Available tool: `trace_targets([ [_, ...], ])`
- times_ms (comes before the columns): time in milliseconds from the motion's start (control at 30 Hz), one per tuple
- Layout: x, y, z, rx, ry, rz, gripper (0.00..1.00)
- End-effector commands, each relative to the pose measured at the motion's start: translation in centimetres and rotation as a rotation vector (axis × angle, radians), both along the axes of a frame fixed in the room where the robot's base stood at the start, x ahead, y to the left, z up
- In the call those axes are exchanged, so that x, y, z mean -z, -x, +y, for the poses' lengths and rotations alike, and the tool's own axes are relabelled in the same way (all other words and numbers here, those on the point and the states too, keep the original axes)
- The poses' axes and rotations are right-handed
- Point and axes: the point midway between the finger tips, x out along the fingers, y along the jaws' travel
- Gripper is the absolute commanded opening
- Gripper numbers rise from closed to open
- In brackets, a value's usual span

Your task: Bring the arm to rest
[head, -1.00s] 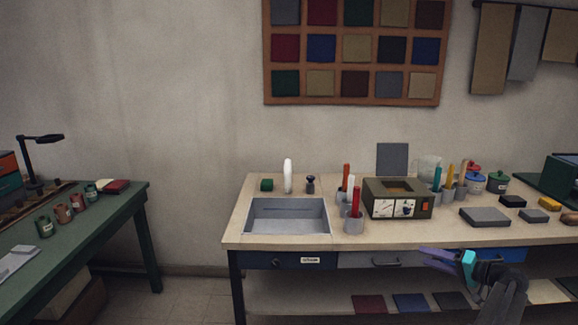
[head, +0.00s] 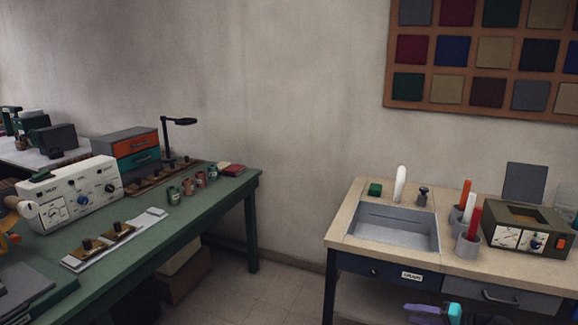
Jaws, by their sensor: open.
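My gripper (head: 436,312) shows at the bottom edge of the head view, right of centre. It is low in front of the light-topped bench (head: 345,218), near the bench's drawers. Its purple and teal jaw parts are visible, and nothing shows between them. The rest of my arm is cut off by the lower frame edge.
The bench holds a grey sink tray (head: 397,243), cups with coloured handles (head: 468,245) and an olive box device (head: 530,232). At left a green bench (head: 130,222) carries a white dial machine (head: 75,195) and a lamp (head: 178,122). Bare floor (head: 285,285) lies between the benches.

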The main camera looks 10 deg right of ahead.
Motion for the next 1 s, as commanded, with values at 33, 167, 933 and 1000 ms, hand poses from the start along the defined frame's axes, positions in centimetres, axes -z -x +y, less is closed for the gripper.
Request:
trace_targets([
  [33,1.1,-0.5,2.3,-0.032,-0.004,0.021,0.42],
  [167,3.7,-1.3,7.3,-0.103,-0.007,0.072,0.42],
  [933,18.3,5.1,34.2,-0.529,0.088,0.433,0.42],
  [1000,19.4,6.5,36.2,-0.569,0.108,0.469,0.42],
])
